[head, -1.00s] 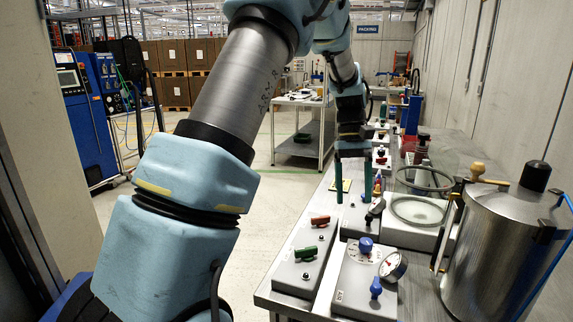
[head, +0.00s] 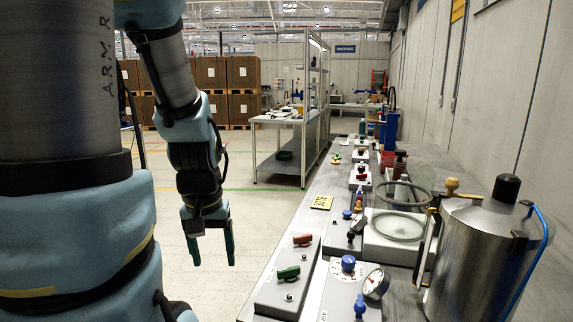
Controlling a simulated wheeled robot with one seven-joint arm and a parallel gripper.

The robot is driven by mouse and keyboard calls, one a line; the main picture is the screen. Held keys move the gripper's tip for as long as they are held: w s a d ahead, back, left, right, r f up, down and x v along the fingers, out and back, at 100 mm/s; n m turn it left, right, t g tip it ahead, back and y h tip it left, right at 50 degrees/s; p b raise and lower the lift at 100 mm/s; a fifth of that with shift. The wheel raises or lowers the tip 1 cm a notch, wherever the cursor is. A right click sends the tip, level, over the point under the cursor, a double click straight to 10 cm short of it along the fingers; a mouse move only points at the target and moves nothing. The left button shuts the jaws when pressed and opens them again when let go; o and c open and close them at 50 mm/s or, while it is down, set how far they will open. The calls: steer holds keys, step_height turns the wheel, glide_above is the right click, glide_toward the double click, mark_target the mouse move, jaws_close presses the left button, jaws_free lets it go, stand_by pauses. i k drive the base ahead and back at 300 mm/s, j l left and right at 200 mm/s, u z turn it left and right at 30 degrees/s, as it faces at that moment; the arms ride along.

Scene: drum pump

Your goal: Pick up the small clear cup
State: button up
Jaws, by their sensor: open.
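I cannot make out a small clear cup in the head view; it is hidden, too small or outside the picture. My gripper (head: 212,248) has two green fingers that point down and stand apart with nothing between them. It hangs over the open floor to the left of the long grey bench (head: 262,266), clear of the bench edge.
A second table (head: 285,118) stands behind.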

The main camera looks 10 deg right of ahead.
mark_target(335, 145)
steer(key=i+j+u, duration=0.15)
steer(key=j, duration=0.2)
steer(key=i+j+u, duration=0.1)
steer(key=j, duration=0.25)
steer(key=i+j+u, duration=0.3)
steer(key=i+j, duration=0.15)
steer(key=i+j+u, duration=0.15)
steer(key=i, duration=0.35)
steer(key=i+j+z, duration=0.1)
steer(key=i+z, duration=0.15)
steer(key=i+j+z, duration=0.25)
steer(key=i, duration=0.15)
steer(key=i+l+z, duration=0.25)
steer(key=i+z, duration=0.2)
steer(key=i+l+z, duration=0.1)
steer(key=i+z, duration=0.5)
steer(key=i, duration=0.6)
steer(key=i+j+z, duration=0.15)
steer(key=i, duration=0.55)
steer(key=i+z, duration=0.3)
steer(key=i, duration=0.15)
steer(key=i+z, duration=0.3)
steer(key=i, duration=0.15)
